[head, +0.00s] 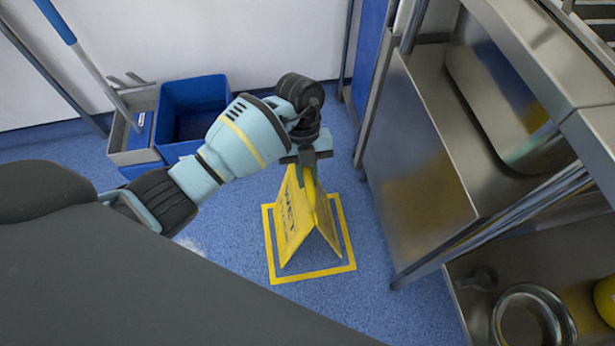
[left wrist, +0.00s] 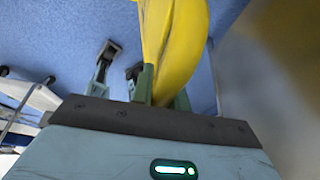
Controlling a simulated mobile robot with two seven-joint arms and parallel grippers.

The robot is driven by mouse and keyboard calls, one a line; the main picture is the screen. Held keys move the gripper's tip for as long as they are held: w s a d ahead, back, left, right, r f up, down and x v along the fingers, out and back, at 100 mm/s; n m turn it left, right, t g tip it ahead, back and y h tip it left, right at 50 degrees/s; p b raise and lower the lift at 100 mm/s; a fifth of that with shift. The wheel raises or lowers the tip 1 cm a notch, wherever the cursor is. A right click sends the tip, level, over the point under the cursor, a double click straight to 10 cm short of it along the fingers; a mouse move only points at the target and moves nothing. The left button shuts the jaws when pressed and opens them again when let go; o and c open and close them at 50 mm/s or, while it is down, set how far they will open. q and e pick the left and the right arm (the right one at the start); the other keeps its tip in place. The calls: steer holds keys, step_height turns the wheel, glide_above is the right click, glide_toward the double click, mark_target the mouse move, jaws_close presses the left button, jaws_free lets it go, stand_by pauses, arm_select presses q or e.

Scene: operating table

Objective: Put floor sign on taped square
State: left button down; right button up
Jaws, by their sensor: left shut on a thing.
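The yellow floor sign (head: 296,213) stands spread in an A-shape in the head view, with dark lettering on its left panel. It appears within the yellow taped square (head: 347,268) on the blue floor. Whether its feet touch the floor is hard to tell. My left gripper (head: 306,164) is above it, shut on its top edge. In the left wrist view the yellow sign (left wrist: 176,45) is between the fingers of my left gripper (left wrist: 166,95). The far corner of the square is partly hidden behind the sign and gripper. My right gripper is not in view.
A metal cart or counter (head: 425,160) with shelves stands close on the right. A blue bucket (head: 193,112) and a grey bucket (head: 133,130) with a mop (head: 95,70) stand at the back left. Blue floor is free in front of the square.

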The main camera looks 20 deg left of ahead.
arm_select(q)
steer(key=shift+f, duration=0.75)
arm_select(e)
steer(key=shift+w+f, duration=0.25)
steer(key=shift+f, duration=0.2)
arm_select(q)
steer(key=c, duration=1.4)
jaws_free()
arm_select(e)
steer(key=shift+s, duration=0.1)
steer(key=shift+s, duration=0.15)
